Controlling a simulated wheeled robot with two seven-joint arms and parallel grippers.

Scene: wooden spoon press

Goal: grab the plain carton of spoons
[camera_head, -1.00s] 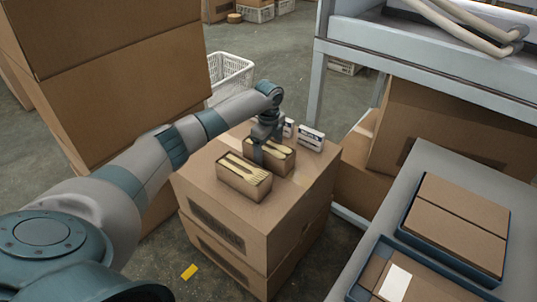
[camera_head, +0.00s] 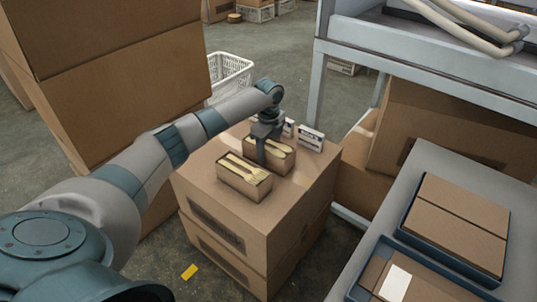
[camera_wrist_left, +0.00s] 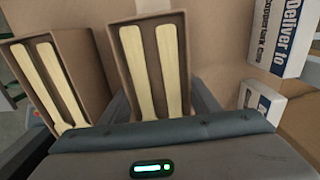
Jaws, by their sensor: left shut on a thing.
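Two plain open brown cartons of pale wooden spoons stand side by side on a large cardboard box (camera_head: 285,215). In the head view the rear plain carton (camera_head: 283,160) is partly hidden by my left gripper (camera_head: 267,148). The front plain carton (camera_head: 240,184) stands just beside it. In the left wrist view the rear carton (camera_wrist_left: 124,62) lies between my two fingers, and the gripper is shut on it. The other plain carton (camera_wrist_left: 87,75) is left of the fingers there. My right gripper is not in view.
White printed cartons (camera_head: 311,137) stand just behind the held carton, and also show at right in the left wrist view (camera_wrist_left: 280,38). Tall boxes (camera_head: 120,90) rise at left. A grey table with blue trays (camera_head: 400,235) is at right. A white basket (camera_head: 232,75) stands behind.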

